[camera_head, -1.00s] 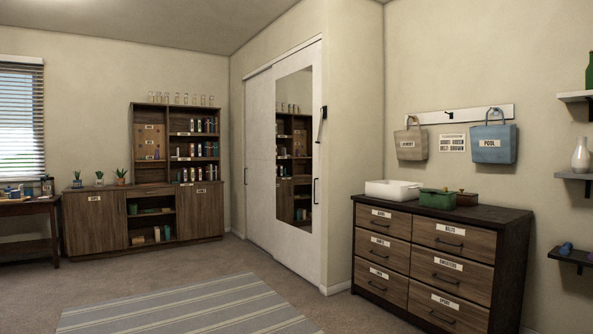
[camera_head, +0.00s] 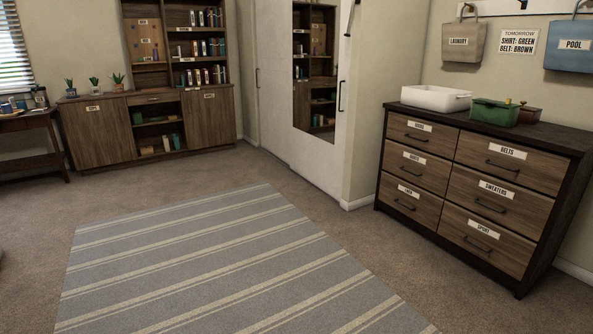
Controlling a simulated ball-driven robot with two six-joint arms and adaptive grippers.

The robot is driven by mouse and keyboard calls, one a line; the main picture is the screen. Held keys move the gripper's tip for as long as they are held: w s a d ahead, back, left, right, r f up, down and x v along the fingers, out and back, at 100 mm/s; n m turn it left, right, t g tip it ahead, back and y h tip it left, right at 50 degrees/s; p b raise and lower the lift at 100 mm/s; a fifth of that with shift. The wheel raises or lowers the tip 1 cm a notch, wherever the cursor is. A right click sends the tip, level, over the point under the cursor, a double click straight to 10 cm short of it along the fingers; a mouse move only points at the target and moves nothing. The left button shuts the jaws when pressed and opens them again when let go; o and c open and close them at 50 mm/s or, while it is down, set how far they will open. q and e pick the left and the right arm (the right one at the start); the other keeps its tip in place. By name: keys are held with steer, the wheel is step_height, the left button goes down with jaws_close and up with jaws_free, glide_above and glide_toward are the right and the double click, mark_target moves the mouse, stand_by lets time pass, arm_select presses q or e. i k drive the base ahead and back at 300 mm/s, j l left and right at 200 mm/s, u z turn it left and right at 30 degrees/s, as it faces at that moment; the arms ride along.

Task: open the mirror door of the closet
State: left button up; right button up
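The closet stands at the upper middle of the head view, with white sliding-type door panels. The mirror door (camera_head: 342,150) is the right panel, with a tall dark mirror (camera_head: 315,70) that reflects the bookcase. A dark vertical handle (camera_head: 340,96) sits at its right edge, beside the wall corner. The mirror door appears shut, with no gap visible. Neither of my grippers is in view.
A striped rug (camera_head: 215,265) lies flat on the carpet before me. A dresser (camera_head: 470,190) with labelled drawers stands right of the closet, bearing a white bin (camera_head: 435,98) and a green box (camera_head: 495,112). A wooden cabinet (camera_head: 100,133) stands at the back left. The carpet by the closet is clear.

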mark_target(320, 52)
steer(key=i+u, duration=0.25)
steer(key=i, duration=2.2)
